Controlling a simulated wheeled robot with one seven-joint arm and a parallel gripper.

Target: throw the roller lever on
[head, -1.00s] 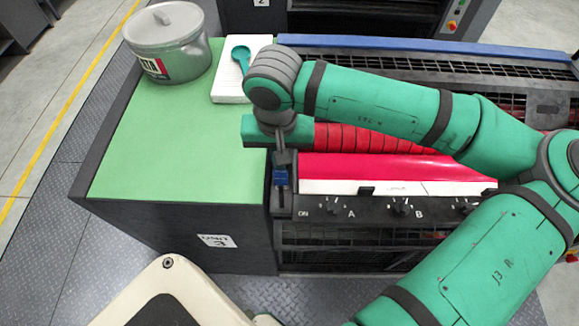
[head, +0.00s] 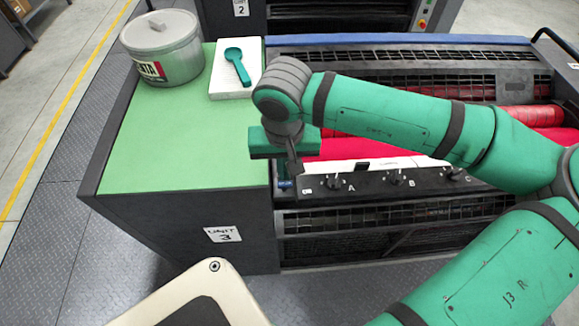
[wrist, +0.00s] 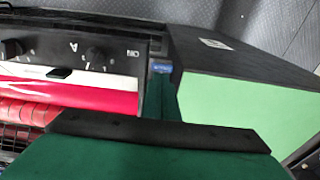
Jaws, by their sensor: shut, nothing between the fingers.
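The roller lever has a blue handle (head: 285,184) at the left end of the dark control panel, level with the ON label (head: 307,190). The handle is partly hidden behind my gripper (head: 294,168). It also shows as a small blue patch (wrist: 160,68) beside the ON label (wrist: 134,53) in the wrist view. My gripper is shut and empty, pointing down just above and beside the handle. I cannot tell whether it touches the handle.
Knobs A (head: 334,183), B and C sit along the panel (head: 365,187) to the right. The green-topped cabinet (head: 175,150) on the left carries a grey can (head: 165,60) and a white pad (head: 226,82) with a green spoon-like tool (head: 238,66). Pink rollers lie behind the panel.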

